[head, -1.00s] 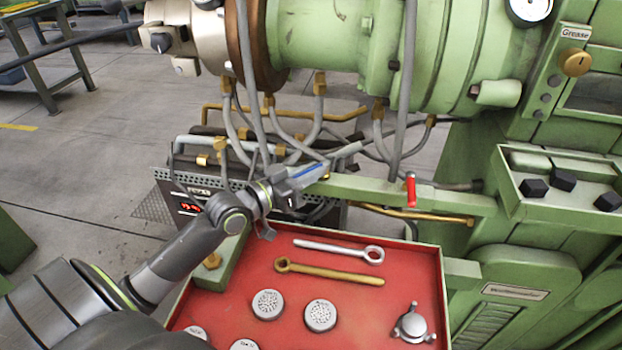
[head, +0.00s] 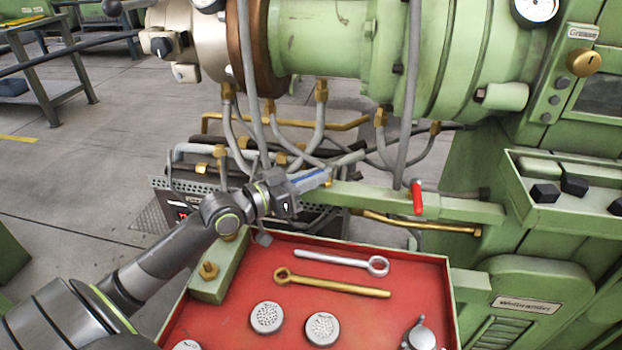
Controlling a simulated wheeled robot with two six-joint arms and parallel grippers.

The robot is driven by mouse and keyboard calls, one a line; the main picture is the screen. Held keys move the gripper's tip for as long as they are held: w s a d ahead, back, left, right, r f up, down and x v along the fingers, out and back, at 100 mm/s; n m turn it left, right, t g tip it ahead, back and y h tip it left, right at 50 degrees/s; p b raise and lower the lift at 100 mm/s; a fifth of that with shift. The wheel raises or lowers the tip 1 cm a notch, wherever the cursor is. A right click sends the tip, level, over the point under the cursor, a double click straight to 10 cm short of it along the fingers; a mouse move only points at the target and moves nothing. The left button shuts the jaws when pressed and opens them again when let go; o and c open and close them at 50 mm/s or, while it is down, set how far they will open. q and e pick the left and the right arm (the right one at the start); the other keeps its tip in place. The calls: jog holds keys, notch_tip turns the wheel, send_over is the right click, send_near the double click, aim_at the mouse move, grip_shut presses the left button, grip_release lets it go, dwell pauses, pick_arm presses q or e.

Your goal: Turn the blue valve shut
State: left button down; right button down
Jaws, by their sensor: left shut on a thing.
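The blue valve handle (head: 311,179) shows as a thin blue lever on the pipework in the middle of the head view. It lies at a slant, its right end slightly higher, next to a brass fitting (head: 328,183). My left gripper (head: 292,191) reaches it from the lower left and is shut on the handle. The gripper hides the handle's left part. My right gripper is not in view.
A red valve handle (head: 417,197) hangs on the green beam (head: 370,198) to the right. Hoses and brass pipes crowd behind the gripper. Below, a red tray (head: 235,322) holds two wrenches and several round metal parts. A green machine (head: 520,290) stands at the right.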

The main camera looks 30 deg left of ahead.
pick_arm(q)
jog(key=shift+r, duration=0.15)
jog(key=c, duration=1.4)
grip_release()
jog(key=shift+w, duration=0.15)
